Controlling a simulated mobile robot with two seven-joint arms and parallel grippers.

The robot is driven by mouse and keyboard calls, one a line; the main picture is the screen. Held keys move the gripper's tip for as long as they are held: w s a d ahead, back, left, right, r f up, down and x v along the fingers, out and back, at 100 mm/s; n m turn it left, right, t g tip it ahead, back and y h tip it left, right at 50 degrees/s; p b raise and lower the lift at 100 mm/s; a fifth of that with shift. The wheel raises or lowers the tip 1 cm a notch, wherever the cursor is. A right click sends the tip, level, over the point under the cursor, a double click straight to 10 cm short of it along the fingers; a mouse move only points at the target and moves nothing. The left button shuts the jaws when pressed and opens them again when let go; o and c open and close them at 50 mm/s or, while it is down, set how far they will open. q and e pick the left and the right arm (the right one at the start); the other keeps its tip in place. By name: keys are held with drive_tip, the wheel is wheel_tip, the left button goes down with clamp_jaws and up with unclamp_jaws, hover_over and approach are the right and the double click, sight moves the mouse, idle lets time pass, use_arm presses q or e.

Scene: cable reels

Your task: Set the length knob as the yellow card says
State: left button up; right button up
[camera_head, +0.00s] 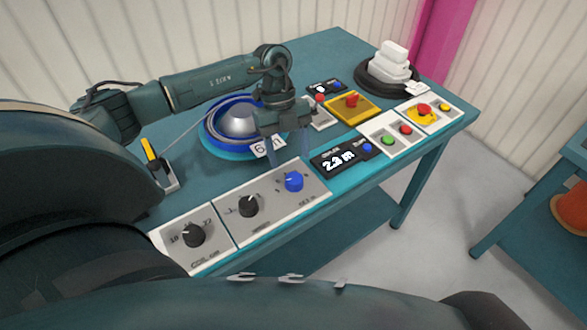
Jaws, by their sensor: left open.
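A blue knob (293,181) sits on the right part of the grey front panel (270,218). Two black knobs, a middle one (248,205) and a left one (193,235), are to its left. The small panel print is too blurred to tell surely which is the length knob. A dark display (342,160) right of the blue knob seems to read 2.8 m. A white card (266,147), partly behind my gripper, seems to read 6 m; I see no clearly yellow card. My left gripper (288,155) is open and empty, pointing down above and just behind the blue knob.
A blue reel (233,120) with cable stands behind my left gripper. A yellow-handled lever (151,155) is at left. Red and green buttons (388,139) and a yellow box with a red button (352,107) lie right.

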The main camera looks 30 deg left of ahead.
sight(294, 178)
use_arm(q)
drive_tip(key=x, duration=0.5)
drive_tip(key=shift+d+f, duration=0.2)
drive_tip(key=shift+f, duration=0.1)
drive_tip(key=shift+c, duration=0.4)
drive_tip(key=c, duration=0.9)
